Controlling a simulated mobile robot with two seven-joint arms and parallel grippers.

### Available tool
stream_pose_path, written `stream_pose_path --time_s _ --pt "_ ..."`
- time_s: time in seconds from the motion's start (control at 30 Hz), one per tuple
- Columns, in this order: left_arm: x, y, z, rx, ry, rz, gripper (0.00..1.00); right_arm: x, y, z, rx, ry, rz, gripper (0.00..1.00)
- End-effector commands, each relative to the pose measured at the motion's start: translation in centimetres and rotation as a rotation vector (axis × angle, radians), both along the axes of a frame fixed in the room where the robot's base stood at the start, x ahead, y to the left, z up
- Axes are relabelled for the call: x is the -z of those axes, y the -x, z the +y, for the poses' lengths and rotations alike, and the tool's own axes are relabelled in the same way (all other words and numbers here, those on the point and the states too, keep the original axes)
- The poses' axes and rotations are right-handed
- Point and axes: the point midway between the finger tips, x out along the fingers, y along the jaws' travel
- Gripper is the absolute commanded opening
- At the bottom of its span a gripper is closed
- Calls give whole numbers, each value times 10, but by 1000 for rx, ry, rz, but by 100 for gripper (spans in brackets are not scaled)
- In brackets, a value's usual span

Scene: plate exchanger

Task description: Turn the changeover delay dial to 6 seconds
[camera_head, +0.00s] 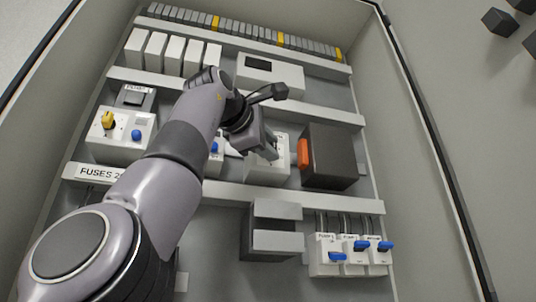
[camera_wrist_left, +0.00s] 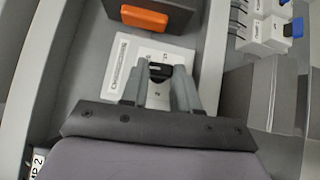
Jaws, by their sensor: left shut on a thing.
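The changeover delay dial (camera_wrist_left: 160,72) is a small black knob on a white module (camera_wrist_left: 118,66) with printed marks around it. In the left wrist view my left gripper (camera_wrist_left: 160,77) has a finger on each side of the knob and is shut on it. The marks are too small and partly covered, so I cannot tell the setting. In the head view my left gripper (camera_head: 265,147) is at the white module (camera_head: 272,172), left of the dark box with the orange part. The knob is hidden there. My right gripper is not in view.
A dark box (camera_head: 333,157) with an orange part (camera_head: 304,154) stands close right of the module. Switches with blue levers (camera_head: 353,245) are at lower right. A white unit with a yellow knob (camera_head: 108,120) is at left. Grey ducts run above and below.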

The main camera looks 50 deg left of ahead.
Motion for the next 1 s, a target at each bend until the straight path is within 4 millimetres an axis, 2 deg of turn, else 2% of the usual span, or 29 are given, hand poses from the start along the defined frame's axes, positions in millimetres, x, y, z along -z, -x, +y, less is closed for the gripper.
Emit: stream_pose_path --time_s 0.2,0.67,0.7,0.77,0.8,1.0 --pt "-2 0 1 -2 -26 48 0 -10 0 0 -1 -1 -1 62" --pt "-1 0 1 -4 -32 58 0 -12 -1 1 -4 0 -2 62" --pt "-1 0 1 -4 -32 58 33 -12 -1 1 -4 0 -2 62" --pt "-1 0 1 -4 -32 58 52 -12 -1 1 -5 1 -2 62" --pt "-1 0 1 -4 -32 58 55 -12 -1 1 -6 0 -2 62" --pt "-1 0 1 -3 -31 58 55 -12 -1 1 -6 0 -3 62"
